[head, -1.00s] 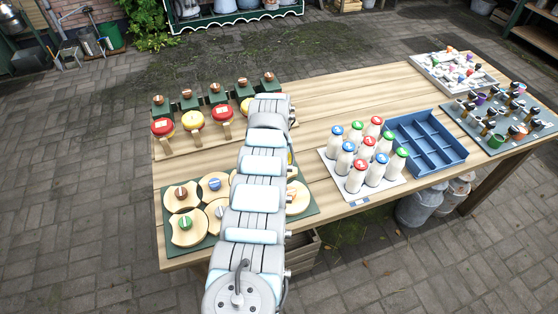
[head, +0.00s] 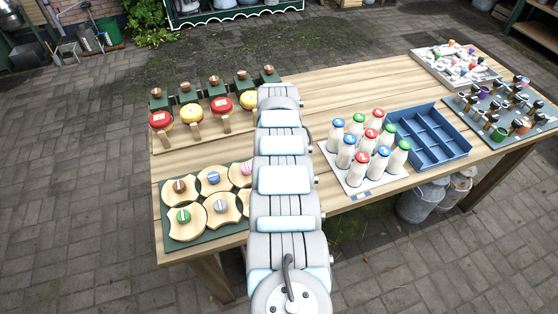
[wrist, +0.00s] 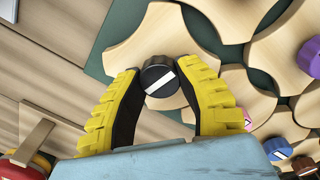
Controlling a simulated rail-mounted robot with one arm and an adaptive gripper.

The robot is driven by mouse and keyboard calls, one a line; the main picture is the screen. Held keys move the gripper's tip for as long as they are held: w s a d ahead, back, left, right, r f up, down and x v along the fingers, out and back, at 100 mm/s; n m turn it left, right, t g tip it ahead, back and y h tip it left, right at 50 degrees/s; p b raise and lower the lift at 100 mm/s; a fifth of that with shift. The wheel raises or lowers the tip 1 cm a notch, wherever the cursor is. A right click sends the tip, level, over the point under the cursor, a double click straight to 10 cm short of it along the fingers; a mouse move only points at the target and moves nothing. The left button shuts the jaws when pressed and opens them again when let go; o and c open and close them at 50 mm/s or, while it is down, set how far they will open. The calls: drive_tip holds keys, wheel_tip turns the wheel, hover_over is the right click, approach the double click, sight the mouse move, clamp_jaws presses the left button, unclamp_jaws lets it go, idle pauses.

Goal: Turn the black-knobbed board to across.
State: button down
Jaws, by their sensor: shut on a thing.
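The black knob (wrist: 158,77) shows in the wrist view with a white stripe slanting from lower left to upper right. It sits on a pale wooden board (wrist: 150,35) with curved-in edges, on a dark green base. My gripper (wrist: 160,72) has its two yellow fingers on either side of the knob, shut on it. In the head view my arm hides the gripper, the black knob and its board. The green base (head: 168,224) shows there left of my arm.
Neighbouring boards carry a purple knob (wrist: 309,55), a pink knob (wrist: 234,82) and a blue knob (wrist: 277,149), close by. Red-lidded and yellow-lidded pieces stand behind. Milk bottles (head: 362,170) and a blue crate (head: 456,153) stand right of my arm.

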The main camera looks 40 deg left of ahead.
drive_tip(key=shift+f+n+b, duration=0.2)
drive_tip(key=shift+n+b, duration=0.35)
drive_tip(key=shift+n, duration=0.65)
drive_tip(key=c, duration=0.6)
unclamp_jaws()
drive_tip(key=shift+s, duration=0.1)
drive_tip(key=shift+r, duration=0.1)
drive_tip(key=shift+r, duration=0.55)
wheel_tip(320, 180, up, 11)
drive_tip(key=shift+s+d, duration=0.15)
